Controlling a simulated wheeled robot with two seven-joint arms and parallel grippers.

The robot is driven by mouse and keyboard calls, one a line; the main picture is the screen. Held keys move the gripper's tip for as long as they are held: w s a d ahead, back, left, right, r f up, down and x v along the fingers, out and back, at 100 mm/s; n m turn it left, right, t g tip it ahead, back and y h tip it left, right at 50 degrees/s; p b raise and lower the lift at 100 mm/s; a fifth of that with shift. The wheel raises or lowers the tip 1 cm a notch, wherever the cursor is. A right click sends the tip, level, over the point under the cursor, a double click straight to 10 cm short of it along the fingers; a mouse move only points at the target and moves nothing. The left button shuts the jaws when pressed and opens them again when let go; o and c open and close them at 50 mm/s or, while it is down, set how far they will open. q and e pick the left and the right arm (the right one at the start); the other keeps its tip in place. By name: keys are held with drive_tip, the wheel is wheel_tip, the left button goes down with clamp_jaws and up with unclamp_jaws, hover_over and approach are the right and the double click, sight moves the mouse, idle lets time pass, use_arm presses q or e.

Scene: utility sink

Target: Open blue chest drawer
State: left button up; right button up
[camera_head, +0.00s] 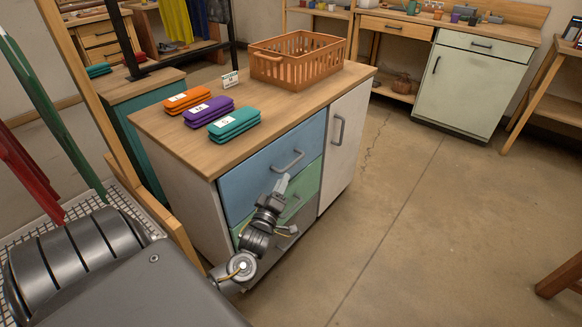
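The blue drawer (245,185) is the top drawer in the front of a wood-topped chest, and its front looks flush, so it appears shut. Its grey bar handle (289,161) is on the right part of the front. My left gripper (282,183) is just below the handle, in front of the lower edge of the blue drawer, and looks apart from the handle. Its fingers are small and seen from behind, so their opening cannot be made out. My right gripper is not in view.
A green drawer (308,180) lies below the blue one, partly behind my arm. A white door (347,140) with a handle is to its right. Folded cloths (233,122) and an orange basket (299,66) stand on the top (165,135). The floor (420,230) at right is clear.

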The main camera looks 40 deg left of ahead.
sight(290, 166)
use_arm(q)
drive_tip(key=x, duration=0.7)
drive_tip(key=shift+w+a, duration=0.2)
drive_tip(key=shift+w, duration=0.25)
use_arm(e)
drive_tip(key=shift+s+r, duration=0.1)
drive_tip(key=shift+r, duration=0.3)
